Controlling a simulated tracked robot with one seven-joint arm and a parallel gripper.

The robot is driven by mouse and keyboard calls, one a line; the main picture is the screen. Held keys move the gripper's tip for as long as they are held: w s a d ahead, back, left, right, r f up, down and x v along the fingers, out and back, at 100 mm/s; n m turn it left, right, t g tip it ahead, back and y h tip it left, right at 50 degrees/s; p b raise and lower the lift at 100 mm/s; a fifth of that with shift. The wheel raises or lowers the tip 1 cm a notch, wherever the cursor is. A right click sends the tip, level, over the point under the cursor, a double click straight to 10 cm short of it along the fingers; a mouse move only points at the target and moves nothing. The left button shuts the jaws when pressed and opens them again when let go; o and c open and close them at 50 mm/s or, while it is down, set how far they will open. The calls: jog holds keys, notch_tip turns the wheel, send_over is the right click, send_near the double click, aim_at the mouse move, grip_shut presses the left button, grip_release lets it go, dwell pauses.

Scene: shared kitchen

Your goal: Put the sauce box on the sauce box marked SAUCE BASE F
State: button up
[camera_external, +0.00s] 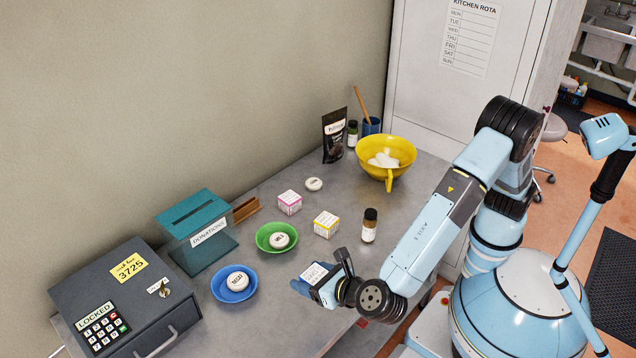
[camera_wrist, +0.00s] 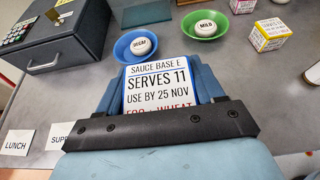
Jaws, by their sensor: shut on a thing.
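My gripper (camera_external: 322,279) is shut on a sauce box (camera_external: 314,273) with a white label, above the near part of the counter. In the wrist view the sauce box (camera_wrist: 157,88) sits between my blue fingers and reads "SAUCE BASE E", "SERVES 11", "USE BY 25 NOV"; its lower end is hidden by my gripper. Two small boxes stand on the counter: a yellow-edged one (camera_external: 326,224), also in the wrist view (camera_wrist: 269,34), and a pink-edged one (camera_external: 289,202) behind it. Their print is too small to read, so I cannot tell which is marked SAUCE BASE F.
A brown bottle (camera_external: 369,226) stands right of the yellow-edged box. Green (camera_external: 266,243) and blue (camera_external: 222,290) bowls hold round white labelled things. A grey lock box (camera_external: 133,276), teal donations box (camera_external: 188,213) and yellow colander (camera_external: 395,151) stand around. Cards (camera_wrist: 18,140) lie near the front.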

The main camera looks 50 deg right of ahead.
jog(key=w+d+r+m+g+h, duration=0.1)
jog(key=w+d+r+m+h, duration=0.15)
jog(key=w+d, duration=0.7)
jog(key=w+d+r+m+g+h, duration=0.15)
jog(key=w+d+m+h, duration=0.35)
jog(key=d, duration=0.8)
jog(key=w+d+r+m+g+h, duration=0.1)
jog(key=w+d+m+g+h, duration=0.1)
jog(key=w+d, duration=0.75)
send_over(288, 194)
jog(key=shift+n, duration=0.25)
jog(key=f, duration=0.9)
jog(key=shift+s+d, duration=0.1)
jog(key=shift+s, duration=0.15)
jog(key=shift+w+f+t, duration=0.2)
jog(key=shift+f+t, duration=0.05)
jog(key=shift+f, duration=1.55)
jog(key=o, duration=1.2)
jog(key=shift+c, duration=0.2)
